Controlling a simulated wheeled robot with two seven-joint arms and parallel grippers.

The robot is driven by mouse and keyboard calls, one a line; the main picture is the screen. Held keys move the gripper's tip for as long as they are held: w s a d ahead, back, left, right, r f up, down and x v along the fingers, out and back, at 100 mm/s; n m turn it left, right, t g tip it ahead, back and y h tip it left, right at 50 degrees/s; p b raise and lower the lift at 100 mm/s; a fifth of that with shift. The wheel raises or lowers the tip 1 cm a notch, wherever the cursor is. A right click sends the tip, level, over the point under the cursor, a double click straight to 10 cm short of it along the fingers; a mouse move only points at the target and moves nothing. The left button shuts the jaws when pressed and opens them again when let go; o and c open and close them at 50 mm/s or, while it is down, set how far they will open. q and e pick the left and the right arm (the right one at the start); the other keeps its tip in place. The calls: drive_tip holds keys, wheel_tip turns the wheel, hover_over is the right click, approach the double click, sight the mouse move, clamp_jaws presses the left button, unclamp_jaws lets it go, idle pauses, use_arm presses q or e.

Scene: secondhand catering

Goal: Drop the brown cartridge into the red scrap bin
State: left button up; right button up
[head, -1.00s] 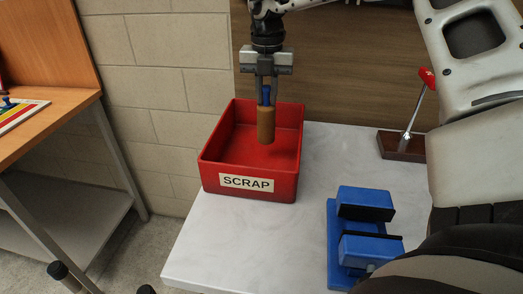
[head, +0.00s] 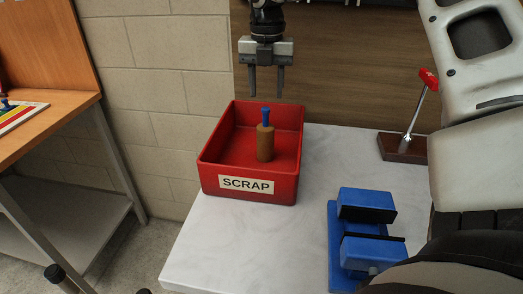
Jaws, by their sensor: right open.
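The brown cartridge (head: 265,144), with a blue top, stands upright inside the red scrap bin (head: 249,191). The bin sits on the white table and has a SCRAP label on its front wall. My right gripper (head: 266,95) is open and empty above the bin, with its fingers apart and clear of the cartridge. My left gripper is not in view.
A blue vise-like fixture (head: 365,250) stands on the white table (head: 235,240) at the front right. A red-handled lever on a dark base (head: 402,148) is at the back right. An orange-topped bench (head: 50,125) stands at the left.

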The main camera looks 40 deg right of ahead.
wheel_tip(320, 180, up, 13)
idle(0.4)
